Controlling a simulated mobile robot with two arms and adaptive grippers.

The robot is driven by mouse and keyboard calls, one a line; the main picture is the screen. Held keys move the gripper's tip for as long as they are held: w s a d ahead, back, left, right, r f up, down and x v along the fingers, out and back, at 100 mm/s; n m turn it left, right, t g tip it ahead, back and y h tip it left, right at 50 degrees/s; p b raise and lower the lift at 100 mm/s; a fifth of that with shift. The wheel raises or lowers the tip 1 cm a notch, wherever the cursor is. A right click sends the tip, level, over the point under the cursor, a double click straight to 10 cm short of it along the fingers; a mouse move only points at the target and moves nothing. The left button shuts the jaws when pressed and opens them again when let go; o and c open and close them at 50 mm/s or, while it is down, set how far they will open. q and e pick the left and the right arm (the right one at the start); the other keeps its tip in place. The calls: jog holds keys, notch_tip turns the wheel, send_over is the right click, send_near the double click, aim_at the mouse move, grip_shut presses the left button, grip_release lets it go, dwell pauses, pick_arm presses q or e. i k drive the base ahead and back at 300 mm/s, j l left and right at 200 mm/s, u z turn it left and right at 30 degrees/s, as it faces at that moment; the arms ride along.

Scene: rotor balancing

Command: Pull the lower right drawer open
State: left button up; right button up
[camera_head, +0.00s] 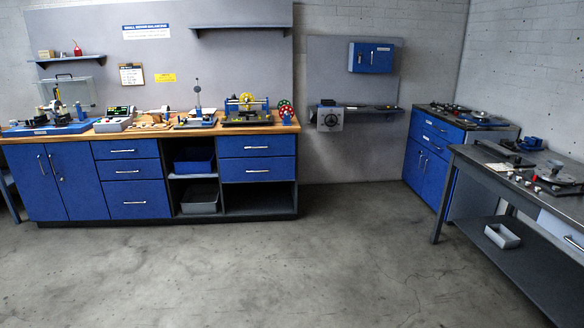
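A long blue workbench stands against the back wall. At its right end are two drawers, one above the other. The lower right drawer (257,175) is blue with a pale bar handle (257,171) and looks shut. The upper right drawer (257,148) above it also looks shut. An open dark shelf space is below them. Neither of my grippers is in view.
Bare concrete floor (300,260) lies clear in front of the workbench. A dark table (480,172) with a lower shelf holding a grey bin (502,236) stands at the right. A blue cabinet (428,165) is behind it. Several devices stand on the wooden benchtop (160,130).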

aim_at(266, 168)
jog(key=i, duration=3.85)
jog(key=i+j+z, duration=0.2)
jog(key=i, duration=0.75)
